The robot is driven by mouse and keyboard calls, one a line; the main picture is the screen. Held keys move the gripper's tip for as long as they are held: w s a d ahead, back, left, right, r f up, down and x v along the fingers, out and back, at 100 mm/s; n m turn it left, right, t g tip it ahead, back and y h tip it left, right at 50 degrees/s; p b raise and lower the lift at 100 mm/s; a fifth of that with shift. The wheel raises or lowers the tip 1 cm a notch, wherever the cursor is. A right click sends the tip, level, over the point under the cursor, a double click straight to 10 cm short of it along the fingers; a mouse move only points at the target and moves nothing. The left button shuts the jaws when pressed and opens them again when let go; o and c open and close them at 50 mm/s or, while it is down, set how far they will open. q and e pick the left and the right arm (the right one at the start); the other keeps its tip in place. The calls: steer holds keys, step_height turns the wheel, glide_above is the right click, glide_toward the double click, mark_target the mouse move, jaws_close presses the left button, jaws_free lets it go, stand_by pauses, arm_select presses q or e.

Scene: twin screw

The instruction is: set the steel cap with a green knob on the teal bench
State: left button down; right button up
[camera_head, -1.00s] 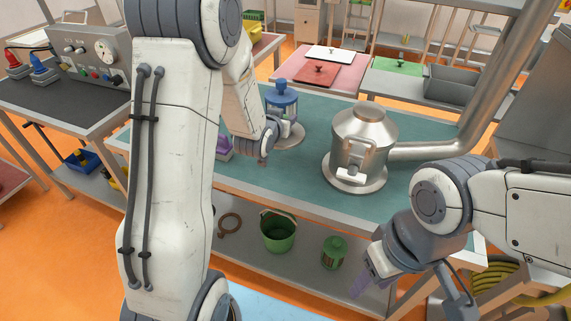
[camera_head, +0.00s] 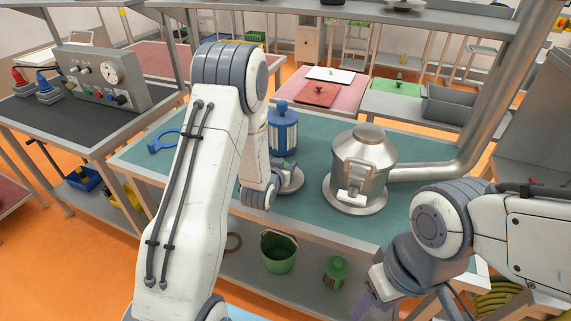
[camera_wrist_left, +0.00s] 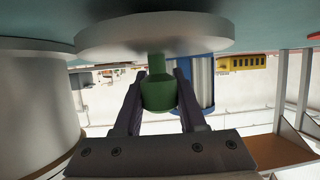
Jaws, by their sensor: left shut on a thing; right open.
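The steel cap (camera_head: 291,183) is a flat grey disc just above or on the teal bench (camera_head: 225,205), in front of the blue canister. In the left wrist view the cap (camera_wrist_left: 155,35) fills the top, close to the teal surface; I cannot tell whether they touch. Its green knob (camera_wrist_left: 158,92) is between the fingers of my left gripper (camera_wrist_left: 158,100), shut on it. In the head view my left gripper (camera_head: 278,170) is partly hidden by its wrist. My right gripper (camera_head: 366,303) is open and empty at the bench's front, low down.
A blue canister (camera_head: 283,135) stands just behind the cap. A steel pot (camera_head: 362,165) with a side pipe stands to the right. A blue ring-shaped tool (camera_head: 163,140) lies at the left. A green bucket (camera_head: 278,252) and green canister (camera_head: 335,272) stand on the lower shelf.

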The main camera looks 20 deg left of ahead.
arm_select(q)
steer(key=shift+f, duration=0.15)
steer(key=shift+c, duration=2.4)
jaws_free()
steer(key=shift+r, duration=0.2)
steer(key=b+v, duration=0.1)
steer(key=v, duration=0.5)
steer(key=shift+s, duration=0.2)
steer(key=shift+p+v, duration=2.85)
steer(key=shift+p, duration=3.25)
steer(key=shift+w+d, duration=0.1)
